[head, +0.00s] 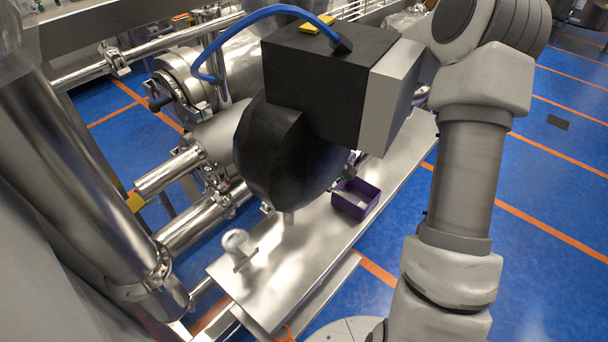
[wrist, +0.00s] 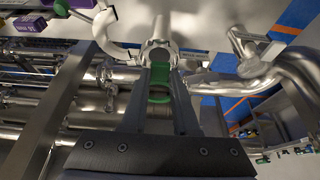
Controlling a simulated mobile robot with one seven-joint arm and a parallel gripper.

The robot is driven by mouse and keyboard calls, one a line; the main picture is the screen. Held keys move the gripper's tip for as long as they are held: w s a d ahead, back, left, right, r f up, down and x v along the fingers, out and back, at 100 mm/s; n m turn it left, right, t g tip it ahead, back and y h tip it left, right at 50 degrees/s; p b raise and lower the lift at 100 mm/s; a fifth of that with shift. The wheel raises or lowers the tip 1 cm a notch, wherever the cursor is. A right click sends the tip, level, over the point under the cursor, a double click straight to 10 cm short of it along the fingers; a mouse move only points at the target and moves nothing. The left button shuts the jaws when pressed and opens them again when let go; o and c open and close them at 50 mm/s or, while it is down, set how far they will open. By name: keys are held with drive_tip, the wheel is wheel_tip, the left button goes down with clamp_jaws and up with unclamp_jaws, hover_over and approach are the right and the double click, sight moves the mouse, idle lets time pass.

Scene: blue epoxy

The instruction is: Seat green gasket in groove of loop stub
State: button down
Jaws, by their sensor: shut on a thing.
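My gripper (wrist: 162,78) shows in the wrist view with its two dark fingers close together, shut on the green gasket (wrist: 160,98). The gasket shows as a green ring or band between the fingers; its far edge is partly hidden by them. Just beyond the fingertips is a steel pipe end with a round flange (wrist: 158,48), which looks like the loop stub. I cannot tell whether the gasket touches it, and its groove is not clear. In the head view my black wrist housing hides the fingers, the gasket and that pipe end.
A steel bench (head: 300,270) runs below my arm. On it are a purple bin (head: 355,199) and a pale fitting (head: 237,240) near the left edge. Steel pipes (head: 200,215) crowd the left side. Blue floor (head: 560,180) is open at right.

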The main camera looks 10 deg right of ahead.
drive_tip(key=shift+f+b, duration=2.3)
drive_tip(key=shift+f, duration=0.55)
drive_tip(key=shift+f+b, duration=0.75)
drive_tip(key=shift+f, duration=0.15)
drive_tip(key=shift+r+p, duration=0.3)
drive_tip(key=shift+r, duration=0.15)
drive_tip(key=shift+f+b, duration=0.4)
drive_tip(key=shift+f, duration=0.1)
idle(0.7)
drive_tip(key=shift+r+p, duration=0.35)
drive_tip(key=shift+r, duration=0.15)
drive_tip(key=shift+f+b, duration=0.6)
drive_tip(key=shift+f, duration=0.1)
idle(0.8)
drive_tip(key=shift+r, duration=0.1)
drive_tip(key=shift+r+p, duration=0.45)
drive_tip(key=shift+r, duration=0.05)
